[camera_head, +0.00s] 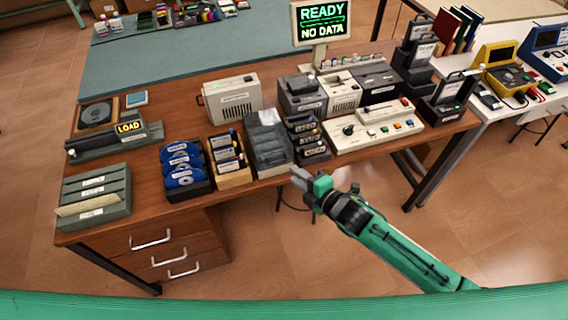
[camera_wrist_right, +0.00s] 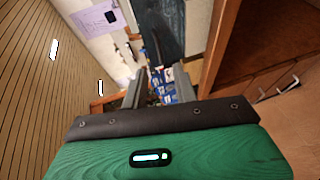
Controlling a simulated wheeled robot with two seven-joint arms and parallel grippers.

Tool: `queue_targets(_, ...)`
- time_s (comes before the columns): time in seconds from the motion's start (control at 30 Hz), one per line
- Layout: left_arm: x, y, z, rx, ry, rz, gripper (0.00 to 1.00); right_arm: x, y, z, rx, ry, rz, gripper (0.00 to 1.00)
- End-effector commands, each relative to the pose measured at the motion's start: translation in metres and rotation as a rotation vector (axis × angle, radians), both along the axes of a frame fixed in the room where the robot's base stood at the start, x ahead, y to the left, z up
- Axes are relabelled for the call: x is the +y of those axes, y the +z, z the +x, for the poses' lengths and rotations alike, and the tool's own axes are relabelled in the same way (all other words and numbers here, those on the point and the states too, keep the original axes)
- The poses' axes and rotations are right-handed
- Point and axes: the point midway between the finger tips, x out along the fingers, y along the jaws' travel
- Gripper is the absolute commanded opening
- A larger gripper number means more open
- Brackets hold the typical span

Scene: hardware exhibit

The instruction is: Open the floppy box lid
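The floppy box (camera_head: 272,150) is a grey box with a smoky, translucent-looking lid (camera_head: 266,119), near the front edge of the wooden table. The lid looks down over the box; a hinge or gap is too small to make out. My right gripper (camera_head: 299,178) is just in front of the table edge, to the lower right of the box and apart from it. In the right wrist view, its two fingers (camera_wrist_right: 160,88) are spread with nothing held between them. Blue and white items show beyond the fingers, unclear. My left gripper is not in view.
A wooden disk holder (camera_head: 232,176) stands left of the box and a dark rack of black cartridges (camera_head: 309,139) stands right, both close. A blue-disk rack (camera_head: 184,170) is farther left. A beige control panel (camera_head: 378,129) is at the right. Open floor lies before the table.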

Motion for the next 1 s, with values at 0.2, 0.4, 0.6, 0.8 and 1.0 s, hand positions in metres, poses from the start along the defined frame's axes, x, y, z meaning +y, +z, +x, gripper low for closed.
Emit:
queue_targets(0.2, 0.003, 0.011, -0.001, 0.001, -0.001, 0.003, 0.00, 0.026, -0.005, 0.029, 0.001, 0.000, 0.002, 0.29)
queue_targets(0.4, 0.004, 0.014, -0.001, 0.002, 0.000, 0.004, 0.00, 0.038, -0.011, 0.044, 0.001, 0.000, 0.001, 0.29)
queue_targets(0.6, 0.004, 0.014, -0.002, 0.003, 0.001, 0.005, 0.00, 0.041, -0.013, 0.047, 0.000, 0.000, 0.001, 0.29)
queue_targets(0.8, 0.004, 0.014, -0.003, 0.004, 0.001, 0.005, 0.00, 0.041, -0.013, 0.047, 0.001, 0.000, 0.001, 0.27)
queue_targets(1.0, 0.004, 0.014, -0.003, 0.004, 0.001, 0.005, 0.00, 0.041, -0.013, 0.047, 0.001, 0.000, 0.001, 0.00)
